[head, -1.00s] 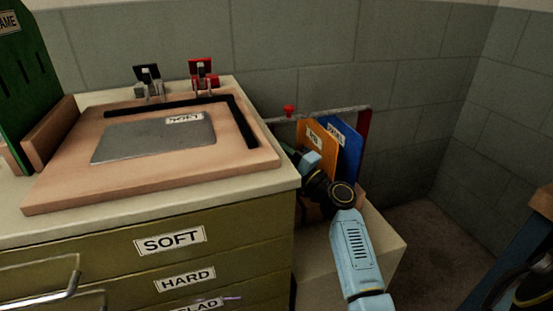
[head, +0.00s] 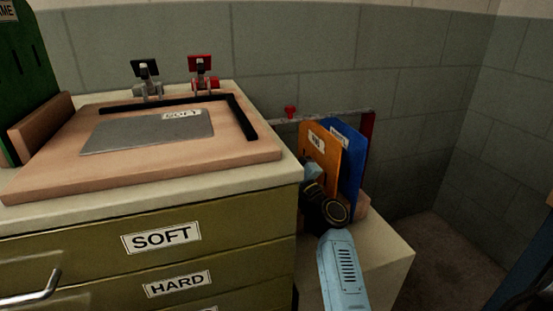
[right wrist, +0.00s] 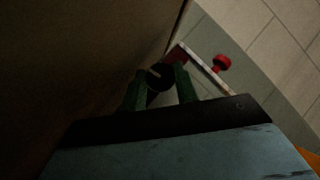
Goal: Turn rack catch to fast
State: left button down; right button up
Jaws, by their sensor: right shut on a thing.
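The rack holds an orange board (head: 325,160) and a blue board (head: 350,165) upright, side by side, under a grey bar (head: 345,114). A small red knob (head: 290,112) stands on the bar; it also shows in the right wrist view (right wrist: 221,63). In the right wrist view my right gripper (right wrist: 164,78) has its green fingers on either side of a dark round knob with a pale mark (right wrist: 155,73), likely the rack catch, and is shut on it. In the head view these fingertips are hidden beside the cabinet. My left gripper is not in view.
A cabinet (head: 230,230) with drawers labelled SOFT and HARD stands close to the left of my right arm. A wooden board (head: 240,170) with a grey sheet (head: 150,131) lies on top. Block walls (head: 420,110) close in behind and right.

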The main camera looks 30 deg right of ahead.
dwell(0.4)
jog(key=o, duration=0.7)
jog(key=v, duration=1.3)
jog(key=shift+s+p, duration=0.15)
jog(key=shift+p, duration=0.15)
jog(key=shift+f, duration=0.15)
